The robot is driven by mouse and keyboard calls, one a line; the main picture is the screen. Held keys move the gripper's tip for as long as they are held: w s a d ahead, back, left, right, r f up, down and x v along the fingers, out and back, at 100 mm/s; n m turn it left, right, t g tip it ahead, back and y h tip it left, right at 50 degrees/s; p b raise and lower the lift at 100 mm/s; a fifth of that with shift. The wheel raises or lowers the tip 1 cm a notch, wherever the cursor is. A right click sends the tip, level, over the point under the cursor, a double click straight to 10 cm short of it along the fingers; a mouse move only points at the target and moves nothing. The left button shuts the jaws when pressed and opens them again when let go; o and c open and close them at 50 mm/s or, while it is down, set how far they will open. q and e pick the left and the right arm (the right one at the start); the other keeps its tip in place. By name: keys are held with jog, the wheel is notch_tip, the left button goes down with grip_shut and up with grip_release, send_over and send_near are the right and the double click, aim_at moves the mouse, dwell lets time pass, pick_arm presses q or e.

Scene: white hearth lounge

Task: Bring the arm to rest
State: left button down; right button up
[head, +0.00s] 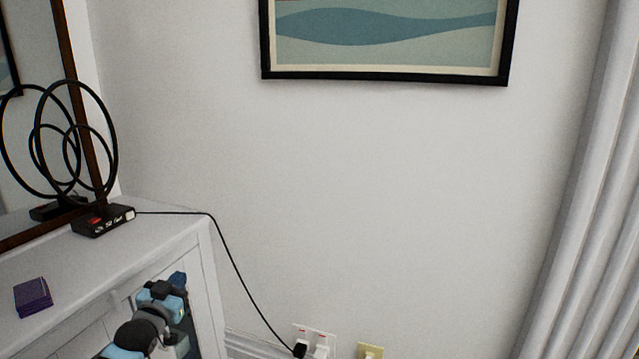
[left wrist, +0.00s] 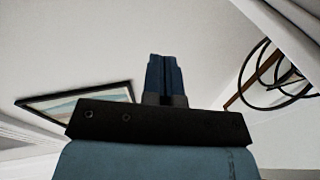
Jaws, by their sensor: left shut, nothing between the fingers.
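My left arm comes in at the bottom left of the head view, in front of the white mantel. My left gripper (head: 178,281) is at its far end, small and partly hidden by the arm. In the left wrist view the gripper's two blue fingers (left wrist: 166,77) stand side by side and are shut, with nothing between them. My right gripper is not in view.
A black ring antenna (head: 103,221) and a purple box (head: 33,297) stand on the white mantel (head: 150,232). A black cable (head: 240,275) runs to a wall socket (head: 314,340). A framed picture (head: 385,76) hangs above. A grey curtain (head: 590,200) is at the right.

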pick_arm(q)
jog(key=s+d+f+m+g+h+b, duration=0.1)
jog(key=s+d+f+h, duration=0.15)
jog(key=s+d, duration=0.6)
jog(key=s+d+f+h+b, duration=0.1)
jog(key=s+d+f+h, duration=0.15)
jog(key=s+d, duration=0.6)
jog(key=s+d+r+n+h+b, duration=0.1)
jog(key=s+d+r, duration=0.1)
jog(key=s, duration=0.8)
jog(key=s+d+r+h+b, duration=0.1)
jog(key=s+d+r, duration=0.15)
jog(key=s, duration=0.85)
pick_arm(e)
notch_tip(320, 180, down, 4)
pick_arm(q)
jog(key=s+a+r+g+y+p, duration=0.3)
jog(key=a+r+g+y+p, duration=0.3)
jog(key=p, duration=3.2)
jog(key=a, duration=0.2)
jog(key=shift+a+r+n+g, duration=0.3)
jog(key=shift+g, duration=0.1)
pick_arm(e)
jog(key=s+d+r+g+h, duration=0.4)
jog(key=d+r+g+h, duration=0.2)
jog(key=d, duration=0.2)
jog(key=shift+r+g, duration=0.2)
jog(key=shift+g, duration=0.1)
